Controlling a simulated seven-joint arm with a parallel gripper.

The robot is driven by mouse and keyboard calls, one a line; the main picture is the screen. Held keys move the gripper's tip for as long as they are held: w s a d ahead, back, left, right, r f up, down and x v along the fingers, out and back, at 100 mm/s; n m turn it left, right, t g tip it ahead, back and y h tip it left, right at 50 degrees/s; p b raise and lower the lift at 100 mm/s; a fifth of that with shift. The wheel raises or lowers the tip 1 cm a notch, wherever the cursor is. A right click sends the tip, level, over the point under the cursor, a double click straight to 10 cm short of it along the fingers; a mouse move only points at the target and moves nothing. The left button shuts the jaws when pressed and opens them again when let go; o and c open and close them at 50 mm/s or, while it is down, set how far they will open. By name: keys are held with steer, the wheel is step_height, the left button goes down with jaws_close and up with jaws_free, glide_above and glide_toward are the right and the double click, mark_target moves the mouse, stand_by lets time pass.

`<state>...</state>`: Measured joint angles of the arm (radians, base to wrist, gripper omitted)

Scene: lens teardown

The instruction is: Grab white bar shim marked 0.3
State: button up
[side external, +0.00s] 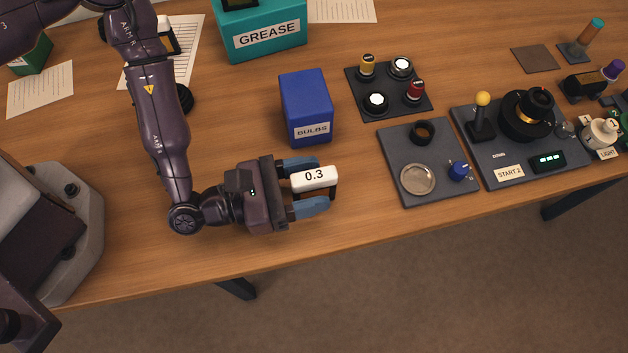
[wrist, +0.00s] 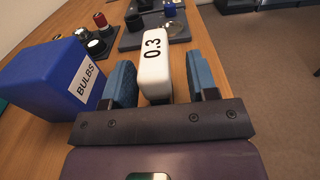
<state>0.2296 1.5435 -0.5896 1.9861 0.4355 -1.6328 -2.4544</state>
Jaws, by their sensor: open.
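The white bar shim marked 0.3 (side external: 315,176) is near the front edge of the table, with dark parts showing beneath it. My gripper (side external: 312,188) is open, with one blue finger on each side of the shim. In the wrist view the shim (wrist: 155,68) lies between the two fingers (wrist: 160,80), with a visible gap on the right side and a narrower one on the left. How far the fingertips reach down beside it is hard to tell.
A blue BULBS box (side external: 306,108) stands close to my gripper's upper finger. A grey tray (side external: 400,150) with a ring, a lens and a blue knob lies to the right. A teal GREASE box (side external: 266,38) stands behind. The table's front edge is close.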

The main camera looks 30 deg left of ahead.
steer(key=shift+w+d, duration=0.15)
steer(key=shift+d, duration=0.05)
jaws_close()
